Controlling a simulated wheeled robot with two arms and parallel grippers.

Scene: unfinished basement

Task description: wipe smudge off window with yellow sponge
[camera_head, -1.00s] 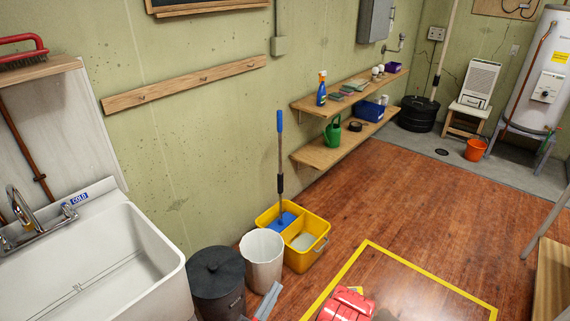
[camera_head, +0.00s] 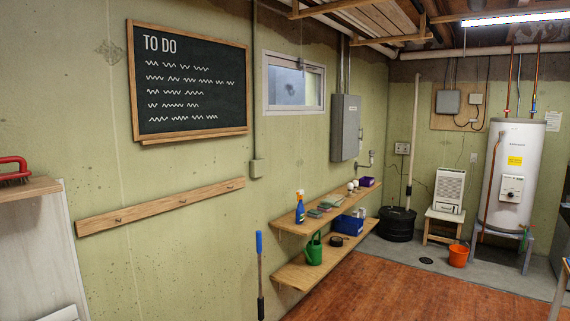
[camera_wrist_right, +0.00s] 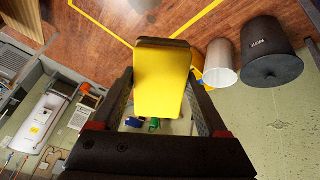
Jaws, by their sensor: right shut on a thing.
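The window (camera_head: 293,84) is set high in the green wall, right of the chalkboard, in the head view. A dark smudge (camera_head: 290,89) shows on its pane. My right gripper (camera_wrist_right: 163,95) is shut on the yellow sponge (camera_wrist_right: 161,82) in the right wrist view, with a finger on each side of it. The sponge is held up in the air, apart from the window. Neither gripper shows in the head view, and my left gripper is in no view.
Below the window, an upper shelf (camera_head: 325,208) holds a blue spray bottle (camera_head: 300,207), and a lower shelf holds a green watering can (camera_head: 314,249). A grey electrical panel (camera_head: 345,128) juts from the wall right of the window. The wooden floor (camera_head: 400,290) ahead is largely clear.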

